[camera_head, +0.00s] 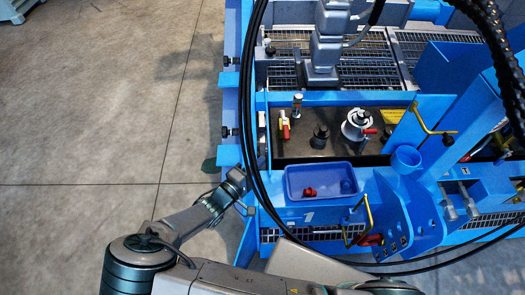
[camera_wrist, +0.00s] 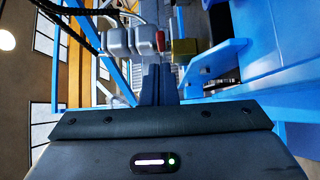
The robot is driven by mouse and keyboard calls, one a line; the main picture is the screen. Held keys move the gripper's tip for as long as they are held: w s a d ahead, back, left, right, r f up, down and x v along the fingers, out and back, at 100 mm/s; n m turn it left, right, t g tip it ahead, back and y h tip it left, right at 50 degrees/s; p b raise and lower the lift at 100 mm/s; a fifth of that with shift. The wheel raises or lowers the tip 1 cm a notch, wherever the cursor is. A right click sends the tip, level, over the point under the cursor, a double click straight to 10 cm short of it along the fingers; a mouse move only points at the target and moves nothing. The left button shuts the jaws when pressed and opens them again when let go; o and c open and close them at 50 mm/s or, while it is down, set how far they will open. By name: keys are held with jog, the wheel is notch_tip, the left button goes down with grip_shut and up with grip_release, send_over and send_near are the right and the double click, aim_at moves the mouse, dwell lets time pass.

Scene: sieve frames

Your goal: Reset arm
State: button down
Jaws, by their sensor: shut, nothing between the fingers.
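My gripper (camera_wrist: 157,72) shows in the wrist view as two dark fingers side by side, pressed together with nothing between them. In the head view my arm reaches up from the lower left, and its far end is beside the left edge of the blue machine (camera_head: 232,155). The fingers cannot be made out clearly there, partly behind black cables. A blue tray (camera_head: 320,196) on the machine holds a small red piece (camera_head: 309,191) and a small dark blue piece.
A recessed panel holds a silver fitting with a red handle (camera_head: 359,125), a dark knob (camera_head: 320,136) and a red-handled valve (camera_head: 285,127). Black cables (camera_head: 250,100) hang along the machine's left side. Open concrete floor (camera_head: 90,120) lies to the left.

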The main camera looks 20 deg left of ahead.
jog(key=shift+s+d, duration=0.1)
jog(key=shift+s, duration=0.25)
jog(key=w+d+r+m+g+h+p, duration=0.25)
jog(key=d+r+m+g, duration=0.25)
jog(key=d+r+g, duration=0.45)
jog(key=w+d+r+m+g+h+p, duration=0.15)
jog(key=d+r+m+g+p, duration=0.35)
jog(key=d, duration=0.7)
jog(key=s+d+r+m+y+p, duration=0.2)
jog(key=d+r, duration=0.5)
jog(key=r, duration=0.6)
jog(key=s+d+r+m+y+p, duration=0.3)
jog(key=s+d+r+y, duration=0.4)
jog(key=r, duration=0.6)
jog(key=shift+s+d+p, duration=0.45)
jog(key=shift+s+p, duration=0.1)
jog(key=shift+p, duration=0.2)
